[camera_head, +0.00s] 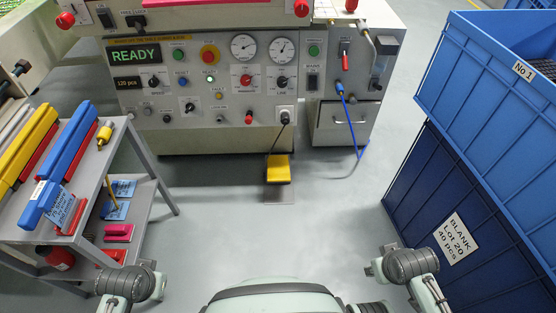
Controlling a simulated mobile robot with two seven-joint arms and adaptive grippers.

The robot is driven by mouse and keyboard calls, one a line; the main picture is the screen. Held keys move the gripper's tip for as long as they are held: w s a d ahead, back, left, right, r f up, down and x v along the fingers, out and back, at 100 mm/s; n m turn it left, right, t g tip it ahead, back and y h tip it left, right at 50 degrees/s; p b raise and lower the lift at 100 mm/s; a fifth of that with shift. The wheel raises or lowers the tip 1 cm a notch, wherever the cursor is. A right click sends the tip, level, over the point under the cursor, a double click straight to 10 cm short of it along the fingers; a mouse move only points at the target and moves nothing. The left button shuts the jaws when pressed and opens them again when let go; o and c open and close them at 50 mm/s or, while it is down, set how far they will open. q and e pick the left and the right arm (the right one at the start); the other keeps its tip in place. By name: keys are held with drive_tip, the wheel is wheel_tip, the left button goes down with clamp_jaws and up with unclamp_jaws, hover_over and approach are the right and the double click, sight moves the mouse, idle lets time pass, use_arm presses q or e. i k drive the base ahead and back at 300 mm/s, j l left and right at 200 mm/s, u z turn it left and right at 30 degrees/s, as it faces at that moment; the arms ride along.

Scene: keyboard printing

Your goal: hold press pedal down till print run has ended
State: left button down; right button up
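The yellow press pedal (278,170) sits on the floor just in front of the grey press machine (225,75), low and near the middle of the camera_head view. A dark cable runs up from it to a socket on the panel. Nothing of mine touches the pedal. The machine's display (135,54) reads READY in green, and a smaller counter (128,83) below it appears to read 125 pcs. Dark joints of my arms show at the lower left and lower right, far from the pedal. I make out no gripper fingers on either side.
A grey shelf cart (165,200) with yellow and blue long tools stands at the left. A blue hose (350,120) hangs beside the machine's drawer. The floor (270,235) before the pedal is clear.

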sight(278, 169)
drive_tip(key=i+l, duration=0.7)
drive_tip(key=l, duration=0.1)
